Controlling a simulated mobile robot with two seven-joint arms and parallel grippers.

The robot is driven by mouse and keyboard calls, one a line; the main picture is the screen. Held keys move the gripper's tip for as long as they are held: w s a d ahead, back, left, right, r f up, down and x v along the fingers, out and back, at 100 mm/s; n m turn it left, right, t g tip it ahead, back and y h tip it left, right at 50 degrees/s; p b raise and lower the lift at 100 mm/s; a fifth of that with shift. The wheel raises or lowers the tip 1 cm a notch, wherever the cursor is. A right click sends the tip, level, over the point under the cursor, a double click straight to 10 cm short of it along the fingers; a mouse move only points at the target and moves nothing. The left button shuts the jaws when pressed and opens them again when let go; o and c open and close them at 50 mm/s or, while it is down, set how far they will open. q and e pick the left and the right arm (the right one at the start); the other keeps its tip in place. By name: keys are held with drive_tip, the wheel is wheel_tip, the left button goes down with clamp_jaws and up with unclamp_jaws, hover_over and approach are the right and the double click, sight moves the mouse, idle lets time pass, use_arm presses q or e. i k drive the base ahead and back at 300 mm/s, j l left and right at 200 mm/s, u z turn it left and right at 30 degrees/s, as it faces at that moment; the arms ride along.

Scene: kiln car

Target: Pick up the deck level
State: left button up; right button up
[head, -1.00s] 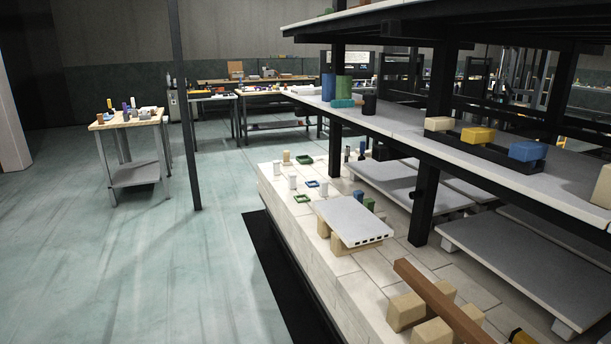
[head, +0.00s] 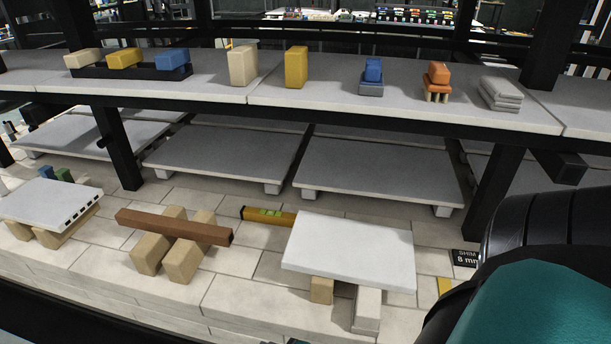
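A yellow level with a green vial window and a dark end cap (head: 268,216) lies on the pale brick deck. Its right part is hidden behind a white slab (head: 350,250), which rests tilted on blocks. I cannot tell whether level and slab touch. A large black and teal shape at the lower right looks like part of my arm; no fingers show on it. Neither of my grippers is in view.
A brown bar (head: 175,226) lies across two tan blocks left of the level. A grey perforated slab (head: 50,203) sits further left. Dark posts (head: 118,150) and a low shelf (head: 380,170) stand behind. A shim sign (head: 464,258) is at right.

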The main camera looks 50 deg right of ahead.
sight(250, 213)
drive_tip(key=z, duration=1.2)
